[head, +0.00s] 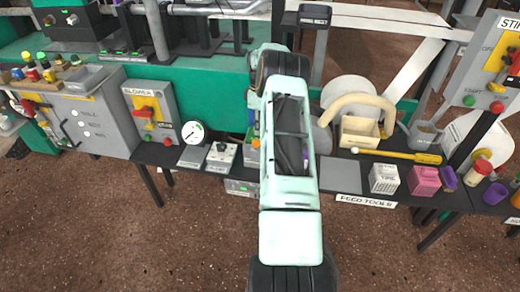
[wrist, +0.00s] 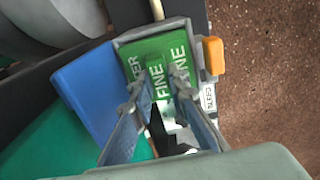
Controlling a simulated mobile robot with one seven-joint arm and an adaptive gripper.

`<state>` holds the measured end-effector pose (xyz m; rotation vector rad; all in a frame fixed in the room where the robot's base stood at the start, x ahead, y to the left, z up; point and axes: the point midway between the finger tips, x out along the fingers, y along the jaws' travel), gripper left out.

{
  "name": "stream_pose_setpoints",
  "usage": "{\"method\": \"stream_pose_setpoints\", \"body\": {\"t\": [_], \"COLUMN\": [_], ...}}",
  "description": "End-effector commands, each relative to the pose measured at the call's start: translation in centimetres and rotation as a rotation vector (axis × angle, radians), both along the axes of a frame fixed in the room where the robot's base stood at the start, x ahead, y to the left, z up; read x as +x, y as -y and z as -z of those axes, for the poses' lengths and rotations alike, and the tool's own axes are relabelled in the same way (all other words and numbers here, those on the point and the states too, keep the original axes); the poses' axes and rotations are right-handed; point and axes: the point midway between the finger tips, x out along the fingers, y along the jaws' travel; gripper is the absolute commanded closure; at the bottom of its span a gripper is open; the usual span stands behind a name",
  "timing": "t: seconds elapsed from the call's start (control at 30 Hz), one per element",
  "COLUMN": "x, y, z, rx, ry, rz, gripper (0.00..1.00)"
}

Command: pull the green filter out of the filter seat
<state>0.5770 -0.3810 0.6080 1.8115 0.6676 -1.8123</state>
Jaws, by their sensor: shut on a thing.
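The green filter (wrist: 152,50), lettered "FINE", lies in the grey filter seat (wrist: 123,40) in the wrist view. My gripper (wrist: 166,82) is over it, its two fingers shut on a part of the green filter. The exact grip spot is partly hidden by the fingers. In the head view my arm covers the gripper and most of the seat; only a sliver of the grey seat (head: 252,157) shows left of the arm.
A blue panel (wrist: 98,90) lies close beside the seat in the wrist view, and an orange tab (wrist: 213,55) sits at its other side.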

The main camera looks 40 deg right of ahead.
Motion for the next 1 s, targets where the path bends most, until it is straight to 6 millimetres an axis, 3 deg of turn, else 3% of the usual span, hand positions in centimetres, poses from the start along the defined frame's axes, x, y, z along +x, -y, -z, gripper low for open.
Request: {"method": "stream_pose_setpoints", "body": {"t": [1.0], "x": [0.0], "y": [0.0], "z": [-3.3], "rx": [-0.001], "ry": [0.002], "rz": [0.000], "gripper": [1.00]}}
